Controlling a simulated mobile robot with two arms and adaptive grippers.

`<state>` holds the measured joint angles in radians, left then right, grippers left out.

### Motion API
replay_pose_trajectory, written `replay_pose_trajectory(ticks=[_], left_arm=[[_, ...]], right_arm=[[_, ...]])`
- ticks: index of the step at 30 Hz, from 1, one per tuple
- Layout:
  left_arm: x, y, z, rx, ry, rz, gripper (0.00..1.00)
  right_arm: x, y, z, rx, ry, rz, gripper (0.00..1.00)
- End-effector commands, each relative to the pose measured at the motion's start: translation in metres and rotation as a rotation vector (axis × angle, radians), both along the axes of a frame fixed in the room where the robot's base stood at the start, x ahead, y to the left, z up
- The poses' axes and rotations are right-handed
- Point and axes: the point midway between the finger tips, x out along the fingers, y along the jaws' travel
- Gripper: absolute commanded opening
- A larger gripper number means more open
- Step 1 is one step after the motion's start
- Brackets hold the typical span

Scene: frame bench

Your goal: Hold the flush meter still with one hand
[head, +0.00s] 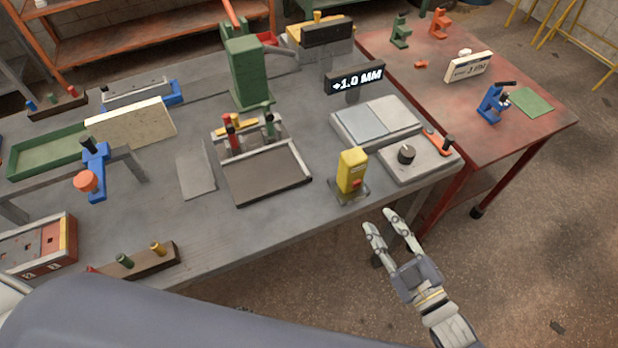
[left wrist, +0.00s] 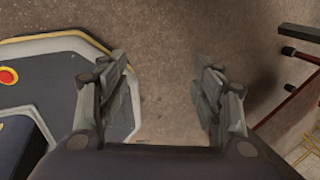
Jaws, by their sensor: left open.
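The flush meter appears to be the yellow upright block (head: 352,170) with a red button, on a small grey base near the bench's front edge; no label confirms this. A black display (head: 355,78) reading "+1.0 MM" stands behind it. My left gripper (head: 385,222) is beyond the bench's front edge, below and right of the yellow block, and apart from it. Its fingers are spread and empty. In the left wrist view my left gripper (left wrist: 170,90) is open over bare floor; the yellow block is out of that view. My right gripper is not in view.
A pad with two grey plates (head: 375,122) and a knob box (head: 418,160) stand right of the yellow block. A dark tray (head: 265,175) lies left. The red table (head: 520,112) adjoins the bench.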

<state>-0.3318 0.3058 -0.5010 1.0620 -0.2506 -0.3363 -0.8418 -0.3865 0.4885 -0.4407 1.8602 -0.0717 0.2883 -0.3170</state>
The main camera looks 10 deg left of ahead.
Motion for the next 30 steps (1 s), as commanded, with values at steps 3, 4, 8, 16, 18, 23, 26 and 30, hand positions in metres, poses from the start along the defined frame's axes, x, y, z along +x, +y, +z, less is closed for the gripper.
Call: replay_pose_trajectory(ticks=[3, 4, 8, 16, 18, 23, 26, 30], left_arm=[[0.017, -0.013, 0.022, 0.09, -0.062, -0.314, 0.6], [0.02, -0.018, 0.027, 0.113, -0.077, -0.392, 0.6], [0.029, -0.037, 0.052, 0.219, -0.149, -0.72, 0.6], [0.042, -0.089, 0.117, 0.469, -0.353, -1.349, 0.6], [0.048, -0.105, 0.139, 0.548, -0.429, -1.494, 0.6], [0.073, -0.143, 0.207, 0.78, -0.649, -1.771, 0.6], [0.095, -0.166, 0.259, 0.963, -0.805, -1.882, 0.6], [0.124, -0.19, 0.334, 1.224, -1.012, -1.956, 0.6]], right_arm=[[0.0, 0.0, 0.0, 0.0, 0.0, 0.0, 0.33], [0.0, 0.0, 0.0, 0.0, 0.0, 0.0, 0.33], [0.0, 0.0, 0.0, 0.0, 0.0, 0.0, 0.33], [0.0, 0.0, 0.0, 0.0, 0.0, 0.0, 0.33], [0.0, 0.0, 0.0, 0.0, 0.0, 0.0, 0.33], [0.0, 0.0, 0.0, 0.0, 0.0, 0.0, 0.33], [0.0, 0.0, 0.0, 0.0, 0.0, 0.0, 0.33], [0.0, 0.0, 0.0, 0.0, 0.0, 0.0, 0.33]])
